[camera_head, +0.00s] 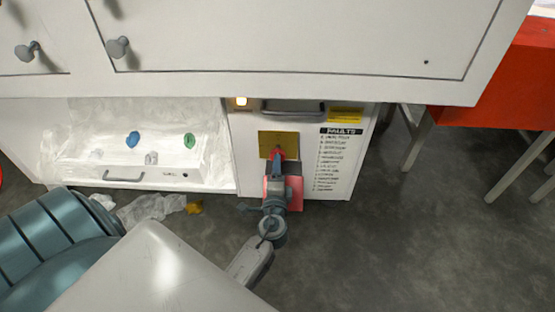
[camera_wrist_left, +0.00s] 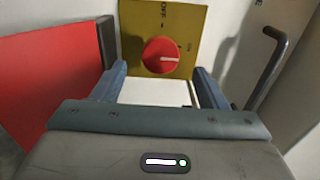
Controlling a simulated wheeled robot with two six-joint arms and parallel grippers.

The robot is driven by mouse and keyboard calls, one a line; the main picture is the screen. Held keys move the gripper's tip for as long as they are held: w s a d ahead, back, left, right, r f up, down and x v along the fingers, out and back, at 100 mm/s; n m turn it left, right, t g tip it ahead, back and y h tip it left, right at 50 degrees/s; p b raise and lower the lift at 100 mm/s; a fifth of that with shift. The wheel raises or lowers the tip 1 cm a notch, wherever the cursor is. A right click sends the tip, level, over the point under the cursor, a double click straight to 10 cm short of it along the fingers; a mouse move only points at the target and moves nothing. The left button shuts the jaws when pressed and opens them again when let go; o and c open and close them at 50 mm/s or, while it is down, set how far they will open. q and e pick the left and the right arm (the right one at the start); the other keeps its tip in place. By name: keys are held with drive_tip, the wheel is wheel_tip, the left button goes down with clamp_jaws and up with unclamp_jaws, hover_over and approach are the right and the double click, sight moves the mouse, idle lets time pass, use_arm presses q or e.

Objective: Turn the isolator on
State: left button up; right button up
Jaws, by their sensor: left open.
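The isolator is a round red knob (camera_wrist_left: 155,50) on a yellow plate (camera_wrist_left: 185,18). In the left wrist view its pale bar lies about level, reaching from the middle to the right. In the head view the yellow plate (camera_head: 270,138) is on the front of a white cabinet, and the knob is mostly hidden behind my gripper. My left gripper (camera_head: 278,157) is in front of the plate. In the left wrist view its two fingers (camera_wrist_left: 161,82) are spread, one on each side below the knob, with nothing between them. Whether they touch the knob is unclear. My right gripper is not in view.
A dark bar handle (camera_head: 293,108) is on the cabinet's upper front, beside a lit lamp (camera_head: 241,101). A FAULTS list (camera_head: 338,160) is to the right. A red panel (camera_wrist_left: 50,85) stands close to my gripper's left in the wrist view. White cupboards (camera_head: 290,35) overhang above.

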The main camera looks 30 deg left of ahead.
use_arm(q)
drive_tip(key=v, duration=0.4)
drive_tip(key=shift+s+d, duration=0.1)
drive_tip(key=shift+s, duration=0.05)
